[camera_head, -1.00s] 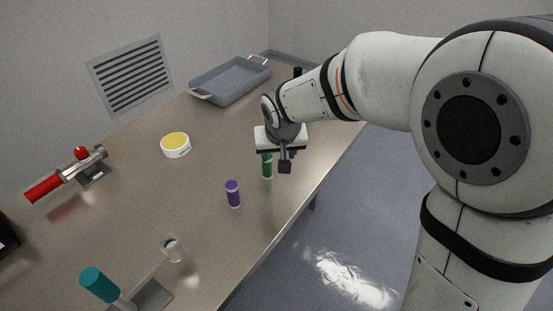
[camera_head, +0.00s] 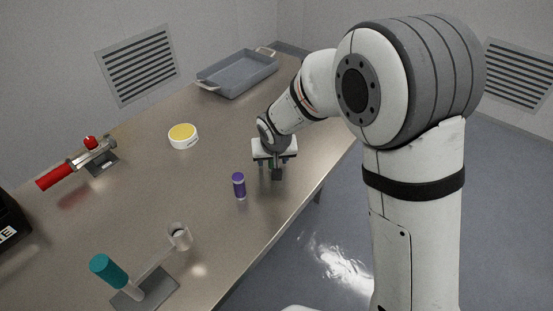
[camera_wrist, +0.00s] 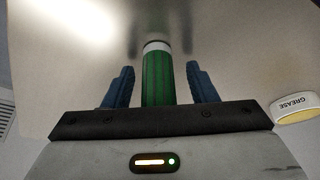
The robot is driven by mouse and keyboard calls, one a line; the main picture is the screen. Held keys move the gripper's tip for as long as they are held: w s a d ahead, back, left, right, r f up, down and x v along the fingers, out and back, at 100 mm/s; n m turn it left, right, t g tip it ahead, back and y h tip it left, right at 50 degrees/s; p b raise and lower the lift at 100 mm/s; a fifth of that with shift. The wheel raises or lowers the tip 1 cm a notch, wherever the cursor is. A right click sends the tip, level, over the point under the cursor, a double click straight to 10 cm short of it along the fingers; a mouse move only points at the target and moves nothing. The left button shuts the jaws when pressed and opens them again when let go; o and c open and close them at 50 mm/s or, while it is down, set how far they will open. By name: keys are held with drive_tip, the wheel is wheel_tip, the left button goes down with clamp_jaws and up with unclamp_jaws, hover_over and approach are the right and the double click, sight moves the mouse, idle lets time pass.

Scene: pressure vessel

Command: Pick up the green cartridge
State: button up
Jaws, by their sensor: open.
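The green cartridge (camera_wrist: 158,78) has a white end and a ribbed green body. In the wrist view it lies between the two blue fingers of my gripper (camera_wrist: 159,88), with a visible gap on each side. The fingers do not touch it. In the head view my gripper (camera_head: 272,168) is low over the table and hides most of the cartridge.
A purple cartridge (camera_head: 239,186) stands close by, left of my gripper. A grease tub (camera_head: 183,137) with a yellow top, a grey tray (camera_head: 238,76), a red-handled valve (camera_head: 78,164), a grey cup (camera_head: 179,236) and a teal-handled tool (camera_head: 110,272) are on the table (camera_head: 130,215).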

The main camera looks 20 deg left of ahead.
drive_tip(key=c, duration=1.1)
drive_tip(key=shift+r, duration=0.1)
